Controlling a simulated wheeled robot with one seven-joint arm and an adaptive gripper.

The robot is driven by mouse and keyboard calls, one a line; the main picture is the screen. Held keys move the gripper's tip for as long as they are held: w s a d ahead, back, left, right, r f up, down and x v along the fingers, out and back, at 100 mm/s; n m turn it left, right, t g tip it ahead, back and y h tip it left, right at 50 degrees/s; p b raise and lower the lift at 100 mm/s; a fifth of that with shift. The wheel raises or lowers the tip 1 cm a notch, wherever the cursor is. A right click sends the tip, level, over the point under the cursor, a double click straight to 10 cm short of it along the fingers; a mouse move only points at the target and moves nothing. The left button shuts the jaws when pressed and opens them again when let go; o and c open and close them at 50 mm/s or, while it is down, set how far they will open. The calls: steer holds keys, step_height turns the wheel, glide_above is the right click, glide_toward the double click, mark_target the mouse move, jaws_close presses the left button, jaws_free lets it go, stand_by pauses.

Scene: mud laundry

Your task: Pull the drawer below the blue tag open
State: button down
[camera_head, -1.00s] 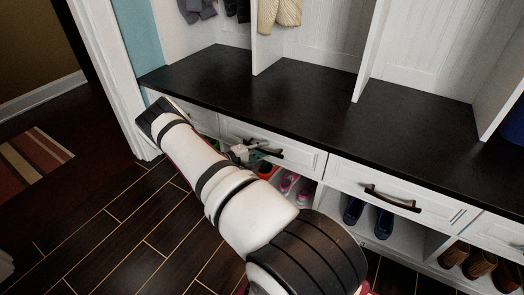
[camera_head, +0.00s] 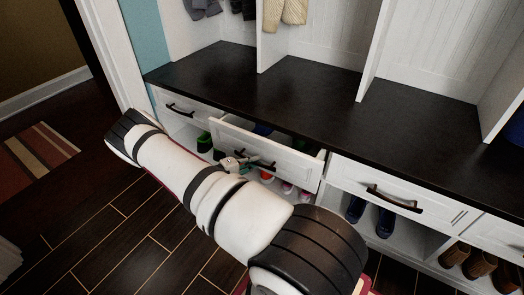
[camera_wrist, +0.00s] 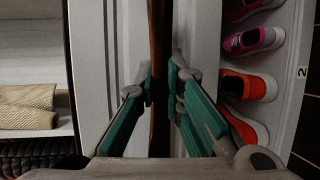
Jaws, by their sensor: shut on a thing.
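The white drawer (camera_head: 292,161) second from the left, under the dark bench top, stands partly open, with dark and blue things showing inside. My gripper (camera_head: 238,163) is at its dark handle (camera_head: 268,166). In the wrist view my gripper (camera_wrist: 163,80) has its green-sided fingers on either side of the brown handle bar (camera_wrist: 159,35), shut on it. The drawer front (camera_wrist: 105,60) shows behind the bar. I cannot make out a blue tag in these views.
Closed drawers flank it on the left (camera_head: 180,106) and right (camera_head: 395,190). Shoes stand in the cubbies below, including orange shoes (camera_wrist: 248,88) close to my gripper. The dark tiled floor (camera_head: 120,240) in front is clear.

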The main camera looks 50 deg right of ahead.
steer(key=s+a, duration=0.2)
steer(key=a, duration=2.6)
steer(key=shift+a, duration=0.15)
steer(key=c, duration=1.7)
jaws_free()
steer(key=shift+s, duration=0.1)
steer(key=v, duration=1.2)
